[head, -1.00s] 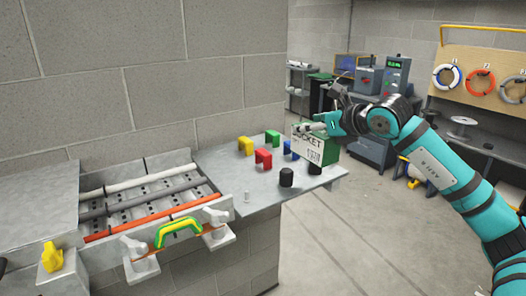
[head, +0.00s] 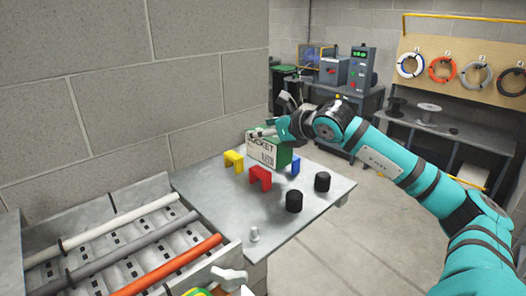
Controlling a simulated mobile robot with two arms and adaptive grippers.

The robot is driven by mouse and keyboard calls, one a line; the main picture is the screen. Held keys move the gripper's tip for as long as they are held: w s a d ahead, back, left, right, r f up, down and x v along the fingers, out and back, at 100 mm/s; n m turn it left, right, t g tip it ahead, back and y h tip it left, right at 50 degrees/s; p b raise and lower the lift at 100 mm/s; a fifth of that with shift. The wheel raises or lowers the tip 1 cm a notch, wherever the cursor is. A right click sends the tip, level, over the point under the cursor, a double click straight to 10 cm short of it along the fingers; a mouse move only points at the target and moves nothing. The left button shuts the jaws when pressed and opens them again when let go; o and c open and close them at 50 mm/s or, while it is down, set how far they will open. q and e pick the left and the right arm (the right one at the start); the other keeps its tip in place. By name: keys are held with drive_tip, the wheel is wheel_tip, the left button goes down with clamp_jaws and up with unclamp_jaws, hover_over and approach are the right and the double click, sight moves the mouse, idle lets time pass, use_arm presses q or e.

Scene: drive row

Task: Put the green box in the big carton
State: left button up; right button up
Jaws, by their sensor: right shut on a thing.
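The green box (head: 284,158), with a white label reading partly "CKET" on its front, is at the back of the grey metal bench top. My right gripper (head: 268,132) is shut on its upper part, and the teal right arm reaches in from the right. The gripper and arm hide part of the box's top. I cannot tell whether its base touches the bench or hangs just above it. No big carton shows in this view. My left gripper is not in view.
Open floor (head: 385,225) lies right.

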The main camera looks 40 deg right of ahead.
sight(263, 148)
drive_tip(key=shift+w+f, duration=0.15)
drive_tip(key=shift+f, duration=0.25)
wheel_tip(263, 148, down, 4)
drive_tip(key=shift+w+p, duration=0.1)
drive_tip(key=shift+p, duration=0.2)
drive_tip(key=shift+f, duration=0.1)
drive_tip(key=shift+f+b, duration=0.2)
drive_tip(key=shift+b, duration=0.1)
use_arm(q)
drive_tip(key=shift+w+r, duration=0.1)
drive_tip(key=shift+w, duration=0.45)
use_arm(e)
drive_tip(key=o, duration=1.4)
drive_tip(key=shift+c, duration=0.2)
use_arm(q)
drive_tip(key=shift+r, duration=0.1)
use_arm(e)
drive_tip(key=shift+r, duration=0.1)
